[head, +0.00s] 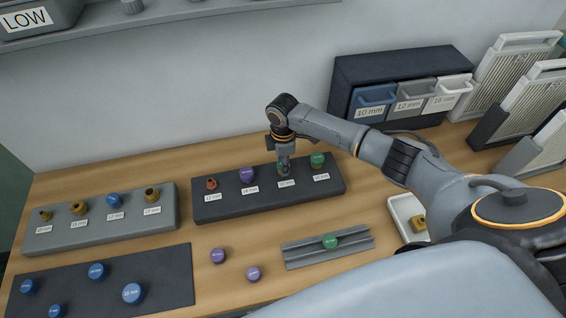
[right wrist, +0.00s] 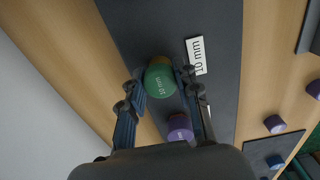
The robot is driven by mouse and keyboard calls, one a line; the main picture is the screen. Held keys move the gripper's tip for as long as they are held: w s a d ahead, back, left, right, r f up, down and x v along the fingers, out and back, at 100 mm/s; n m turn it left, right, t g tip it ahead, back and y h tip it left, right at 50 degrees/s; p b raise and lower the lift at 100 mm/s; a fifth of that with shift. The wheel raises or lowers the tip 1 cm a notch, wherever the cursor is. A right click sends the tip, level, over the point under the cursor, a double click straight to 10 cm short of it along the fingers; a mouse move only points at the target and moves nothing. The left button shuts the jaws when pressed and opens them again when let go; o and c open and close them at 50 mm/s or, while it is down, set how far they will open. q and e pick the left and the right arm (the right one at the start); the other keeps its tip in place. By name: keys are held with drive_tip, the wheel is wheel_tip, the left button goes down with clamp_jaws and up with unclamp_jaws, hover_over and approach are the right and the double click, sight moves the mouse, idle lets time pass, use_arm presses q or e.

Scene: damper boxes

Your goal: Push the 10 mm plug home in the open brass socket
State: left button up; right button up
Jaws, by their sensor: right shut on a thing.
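My right gripper (head: 284,160) is shut on a green plug (right wrist: 160,82) marked 10 mm, which shows between its fingers in the right wrist view. The plug is at a brass socket (right wrist: 160,60), whose edge shows just past it beside a 10 mm label (right wrist: 197,56). I cannot tell how deep the plug sits. The socket stands on the dark block (head: 230,207) in the head view, between a purple plug (head: 247,175) and another green plug (head: 317,159). My left gripper is not in view.
A grey block (head: 100,235) with brass sockets and a blue plug stands left. A grooved grey rail (head: 300,255) with a green plug lies in front. Labelled drawers (head: 370,100) and a white tray (head: 397,207) are right.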

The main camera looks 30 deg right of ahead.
drive_tip(key=shift+f, duration=0.2)
drive_tip(key=o, duration=0.8)
drive_tip(key=shift+o, duration=0.2)
wheel_tip(320, 180, up, 12)
